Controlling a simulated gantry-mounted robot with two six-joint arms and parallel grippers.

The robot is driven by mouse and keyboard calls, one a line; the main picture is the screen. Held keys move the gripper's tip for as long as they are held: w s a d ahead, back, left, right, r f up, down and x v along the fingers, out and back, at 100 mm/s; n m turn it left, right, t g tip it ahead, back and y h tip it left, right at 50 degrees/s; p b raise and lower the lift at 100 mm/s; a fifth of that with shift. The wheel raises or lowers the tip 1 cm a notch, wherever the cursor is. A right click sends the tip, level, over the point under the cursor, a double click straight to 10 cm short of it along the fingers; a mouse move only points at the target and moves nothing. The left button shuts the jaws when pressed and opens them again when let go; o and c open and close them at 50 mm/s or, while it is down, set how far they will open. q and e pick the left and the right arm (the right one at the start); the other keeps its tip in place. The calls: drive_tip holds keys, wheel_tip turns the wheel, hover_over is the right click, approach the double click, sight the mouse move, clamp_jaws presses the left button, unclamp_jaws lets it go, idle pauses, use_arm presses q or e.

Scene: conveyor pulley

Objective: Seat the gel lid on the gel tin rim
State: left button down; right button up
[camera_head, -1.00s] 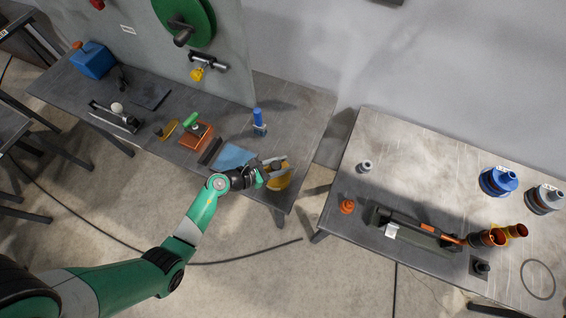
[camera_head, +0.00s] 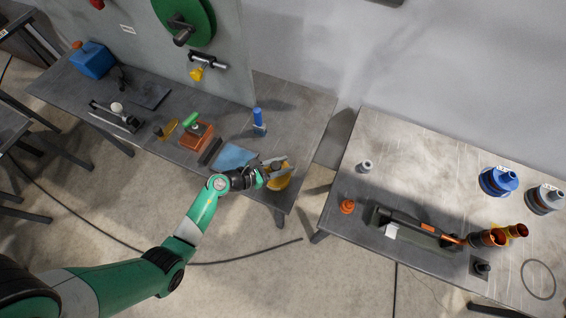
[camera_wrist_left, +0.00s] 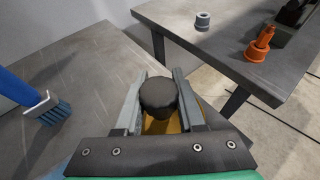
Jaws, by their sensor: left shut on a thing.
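My left gripper (camera_wrist_left: 160,108) is at the front right corner of the left table, shut on a dark, round, knob-like piece (camera_wrist_left: 158,94), which I take to be part of the gel lid. A yellow-orange round body (camera_head: 279,180) shows below the fingers in the head view, and its yellow surface (camera_wrist_left: 160,126) shows under the dark piece in the wrist view. The gripper hides much of it. I cannot tell where lid ends and tin begins, or whether the lid touches the rim. My right gripper is not in view.
A blue cloth (camera_head: 234,157) and an orange box with a green handle (camera_head: 196,137) lie to the left. The table edge is close on the right, with a floor gap before the right table (camera_head: 400,150).

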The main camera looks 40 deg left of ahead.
use_arm(q)
drive_tip(key=shift+f+b, duration=0.35)
drive_tip(key=shift+f, duration=0.15)
idle(0.3)
drive_tip(key=shift+c, duration=2.2)
unclamp_jaws()
drive_tip(key=shift+r, duration=0.1)
drive_tip(key=shift+s+a+r, duration=0.15)
drive_tip(key=shift+s, duration=0.15)
drive_tip(key=p+v, duration=0.3)
drive_tip(key=v, duration=0.8)
drive_tip(key=shift+w, duration=0.1)
